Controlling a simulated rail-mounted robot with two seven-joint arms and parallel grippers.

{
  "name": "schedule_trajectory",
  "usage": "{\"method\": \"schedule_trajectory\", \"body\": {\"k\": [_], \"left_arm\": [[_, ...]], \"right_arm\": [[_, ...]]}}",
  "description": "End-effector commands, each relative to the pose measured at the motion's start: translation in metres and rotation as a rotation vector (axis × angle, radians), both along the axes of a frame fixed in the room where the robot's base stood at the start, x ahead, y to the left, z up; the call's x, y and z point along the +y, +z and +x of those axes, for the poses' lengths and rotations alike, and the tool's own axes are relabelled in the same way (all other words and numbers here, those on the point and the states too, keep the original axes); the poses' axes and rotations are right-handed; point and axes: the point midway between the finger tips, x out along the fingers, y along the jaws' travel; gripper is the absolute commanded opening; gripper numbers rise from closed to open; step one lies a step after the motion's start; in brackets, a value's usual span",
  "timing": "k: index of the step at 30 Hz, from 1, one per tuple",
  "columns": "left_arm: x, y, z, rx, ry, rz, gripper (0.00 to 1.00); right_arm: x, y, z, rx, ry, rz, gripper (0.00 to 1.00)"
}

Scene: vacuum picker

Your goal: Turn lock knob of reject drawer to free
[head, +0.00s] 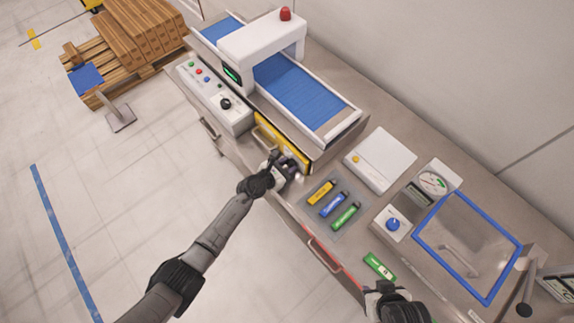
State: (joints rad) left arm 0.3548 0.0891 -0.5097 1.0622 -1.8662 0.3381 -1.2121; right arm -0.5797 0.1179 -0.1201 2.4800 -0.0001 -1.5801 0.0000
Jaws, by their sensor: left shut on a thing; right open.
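A yellow-fronted drawer (268,133) with a bar handle sits under the conveyor machine, which I take as the reject drawer. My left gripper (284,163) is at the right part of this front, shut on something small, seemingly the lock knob. The fingers hide the knob, so its setting cannot be read. My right gripper (383,293) is at the bottom of the head view, open, apart from the drawer and near the counter's front edge.
A control panel (213,97) with buttons and a black knob stands left of the drawer. Yellow, blue and green packs (333,204) lie right of my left gripper. A green pack (379,266) lies near my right gripper. A blue-framed clear lid (468,248) is at the right.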

Motion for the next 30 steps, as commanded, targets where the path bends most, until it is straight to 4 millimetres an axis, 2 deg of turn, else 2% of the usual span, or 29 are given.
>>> {"method": "schedule_trajectory", "body": {"k": [9,21,22,30], "left_arm": [[0.0,0.0,-0.002,-0.241,-0.001,0.264,0.09],[-0.001,-0.002,-0.002,-0.28,-0.001,0.304,0.09],[0.0,-0.002,-0.002,-0.279,-0.001,0.303,0.35],[-0.001,-0.001,-0.002,-0.279,-0.001,0.302,0.59]], "right_arm": [[-0.002,0.014,0.0,0.0,0.005,-0.007,0.43],[-0.001,0.014,0.0,0.0,0.002,-0.004,0.43],[-0.001,0.014,0.0,0.001,0.002,-0.003,0.43],[0.001,0.015,0.0,0.0,-0.001,0.002,0.43]]}}
